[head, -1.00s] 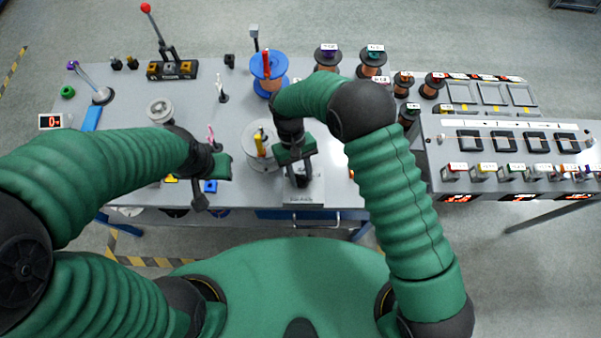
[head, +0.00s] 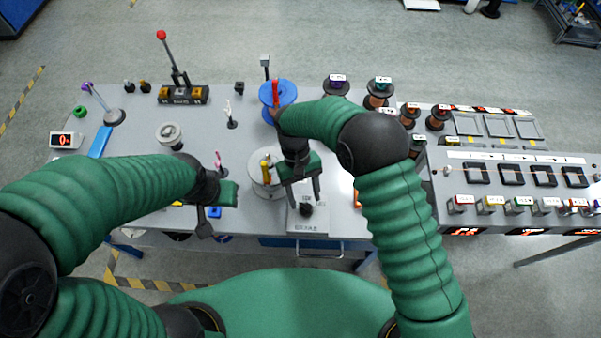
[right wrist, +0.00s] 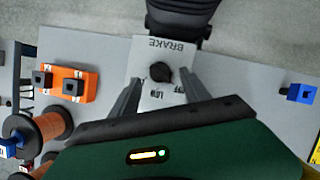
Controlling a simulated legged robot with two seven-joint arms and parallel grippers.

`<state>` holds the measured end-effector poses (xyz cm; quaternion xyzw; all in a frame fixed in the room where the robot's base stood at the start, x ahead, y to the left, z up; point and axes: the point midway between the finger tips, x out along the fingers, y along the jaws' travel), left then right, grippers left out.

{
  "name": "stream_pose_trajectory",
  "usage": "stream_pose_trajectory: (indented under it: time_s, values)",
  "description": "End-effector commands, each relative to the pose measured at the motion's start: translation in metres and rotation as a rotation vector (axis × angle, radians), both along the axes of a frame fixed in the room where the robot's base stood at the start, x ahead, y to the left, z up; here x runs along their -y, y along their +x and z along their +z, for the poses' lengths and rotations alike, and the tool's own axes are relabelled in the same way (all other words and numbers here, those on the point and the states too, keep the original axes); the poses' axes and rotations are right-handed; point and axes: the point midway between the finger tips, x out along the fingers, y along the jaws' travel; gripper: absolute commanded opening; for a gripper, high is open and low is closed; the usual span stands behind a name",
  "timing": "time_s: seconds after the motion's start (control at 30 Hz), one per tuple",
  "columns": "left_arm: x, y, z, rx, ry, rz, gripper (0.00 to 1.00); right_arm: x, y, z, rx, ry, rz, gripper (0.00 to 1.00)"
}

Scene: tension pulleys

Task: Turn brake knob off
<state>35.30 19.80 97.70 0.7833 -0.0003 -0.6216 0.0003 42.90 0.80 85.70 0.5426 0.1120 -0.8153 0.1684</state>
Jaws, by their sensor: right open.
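The brake knob (head: 306,210) is a small black knob on a light grey plate marked BRAKE (head: 308,225) at the table's front edge. In the right wrist view the knob (right wrist: 160,72) stands on its plate (right wrist: 150,101) with LOW and a partly hidden label beside it; its setting is hard to read. My right gripper (head: 304,203) is open and empty, its two fingers apart on either side of the knob in the picture. In the right wrist view the fingertips (right wrist: 163,81) flank the knob without touching it. My left gripper (head: 208,222) is left of it, its jaws unclear.
A silver disc with a yellow handle (head: 266,175) stands just behind left of the plate. A blue spool (head: 276,97) is farther back. An orange block (right wrist: 68,84) and a blue clip (right wrist: 299,93) flank the plate in the right wrist view.

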Motion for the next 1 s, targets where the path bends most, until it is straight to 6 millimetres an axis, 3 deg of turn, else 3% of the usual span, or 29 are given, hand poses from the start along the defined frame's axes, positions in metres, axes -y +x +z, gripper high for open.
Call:
stream_pose_trajectory:
  time_s: [0.2,0.43,0.6,1.0]
  values:
    - [0.0,0.0,-0.006,0.0,0.0,0.0,0.36,-0.012,0.025,0.06,0.006,0.002,0.0,0.54]
    - [0.0,0.0,-0.006,0.0,0.0,0.0,0.36,-0.02,0.043,0.109,0.0,0.0,0.001,0.54]
    - [0.0,0.0,-0.006,0.0,0.0,0.0,0.36,-0.022,0.047,0.122,-0.003,-0.001,0.001,0.54]
    - [0.0,0.0,-0.006,0.0,0.0,0.0,0.36,-0.021,0.047,0.122,-0.003,-0.001,0.001,0.54]
